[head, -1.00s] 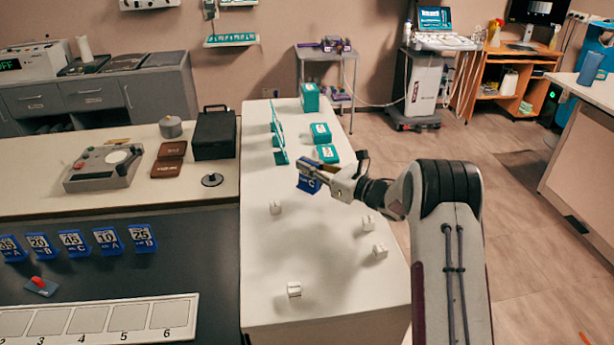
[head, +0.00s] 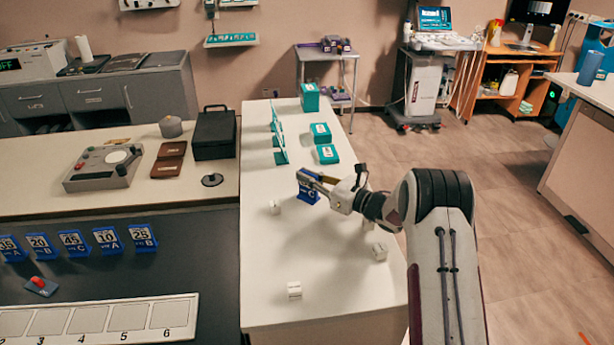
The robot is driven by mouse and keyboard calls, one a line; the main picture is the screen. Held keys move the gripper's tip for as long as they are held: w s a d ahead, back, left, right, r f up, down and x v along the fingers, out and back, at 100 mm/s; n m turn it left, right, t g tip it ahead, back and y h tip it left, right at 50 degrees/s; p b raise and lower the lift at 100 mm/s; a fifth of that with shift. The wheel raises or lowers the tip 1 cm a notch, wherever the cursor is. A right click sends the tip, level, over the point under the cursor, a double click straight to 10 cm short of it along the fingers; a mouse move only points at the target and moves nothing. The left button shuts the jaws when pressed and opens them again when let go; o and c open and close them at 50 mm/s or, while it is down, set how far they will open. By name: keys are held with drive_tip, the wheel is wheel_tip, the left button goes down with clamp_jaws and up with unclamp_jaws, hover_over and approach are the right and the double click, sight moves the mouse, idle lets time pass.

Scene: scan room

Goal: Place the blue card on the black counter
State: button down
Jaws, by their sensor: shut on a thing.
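A blue card (head: 307,187) with white lettering, a "C" visible on it, is at the tip of my gripper (head: 318,183), which is shut on it. The card is upright over the white counter, towards its far half; I cannot tell whether it touches the surface. The black counter (head: 200,258) lies at the lower left. Several similar blue cards stand upright in a row along its back part, such as the rightmost one (head: 142,238). A small blue piece with a red knob (head: 41,286) lies in front of them.
A white strip with numbered squares (head: 100,320) lies on the black counter's front. Small white blocks (head: 294,291) sit on the white counter (head: 262,250). Teal boxes (head: 327,154) and a teal rack (head: 279,140) stand farther back. A black case (head: 214,134) stands at the left.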

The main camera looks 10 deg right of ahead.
drive_tip(key=c, duration=2.2)
unclamp_jaws()
drive_tip(key=shift+f, duration=0.1)
drive_tip(key=shift+r, duration=0.2)
drive_tip(key=v, duration=1.2)
drive_tip(key=shift+r, duration=0.15)
